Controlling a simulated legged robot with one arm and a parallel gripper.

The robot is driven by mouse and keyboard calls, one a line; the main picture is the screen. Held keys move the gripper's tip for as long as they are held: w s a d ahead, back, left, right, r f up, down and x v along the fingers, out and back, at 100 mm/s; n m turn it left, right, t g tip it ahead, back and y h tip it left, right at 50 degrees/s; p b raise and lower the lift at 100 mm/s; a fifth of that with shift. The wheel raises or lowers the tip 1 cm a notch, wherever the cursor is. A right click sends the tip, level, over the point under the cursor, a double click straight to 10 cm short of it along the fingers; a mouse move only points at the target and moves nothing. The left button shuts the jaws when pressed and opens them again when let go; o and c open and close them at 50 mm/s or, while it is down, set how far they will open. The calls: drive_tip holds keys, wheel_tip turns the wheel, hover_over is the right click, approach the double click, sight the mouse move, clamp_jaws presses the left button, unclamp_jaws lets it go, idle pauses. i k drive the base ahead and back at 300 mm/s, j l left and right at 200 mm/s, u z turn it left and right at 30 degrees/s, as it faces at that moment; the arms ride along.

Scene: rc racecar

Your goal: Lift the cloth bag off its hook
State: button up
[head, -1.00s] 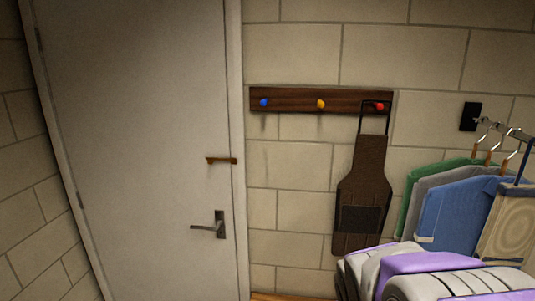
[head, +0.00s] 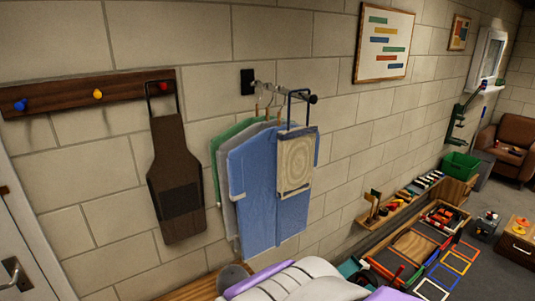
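A beige cloth bag (head: 296,163) with a ring pattern hangs at the outer end of the clothes rail in the head view, by a dark blue strap (head: 291,105). It hangs in front of a blue garment (head: 262,190) and covers part of it. The strap loops over the rail near its dark end; the exact contact is too small to tell. White and purple parts of my own body show at the bottom edge. My gripper's fingers are not visible, and nothing touches the bag.
Grey and green garments hang behind the blue one. A brown apron (head: 176,185) hangs from the red peg of a wooden peg board (head: 60,98) at left. Low shelves and trays with colourful items (head: 410,245) stand along the wall at right. Grey floor shows at far right.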

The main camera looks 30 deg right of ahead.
sight(296, 146)
drive_tip(key=z, duration=1.15)
drive_tip(key=i+l+u, duration=0.15)
drive_tip(key=l+u, duration=0.15)
drive_tip(key=u, duration=0.2)
drive_tip(key=i+l+u, duration=0.1)
drive_tip(key=l+u, duration=0.35)
drive_tip(key=j, duration=0.1)
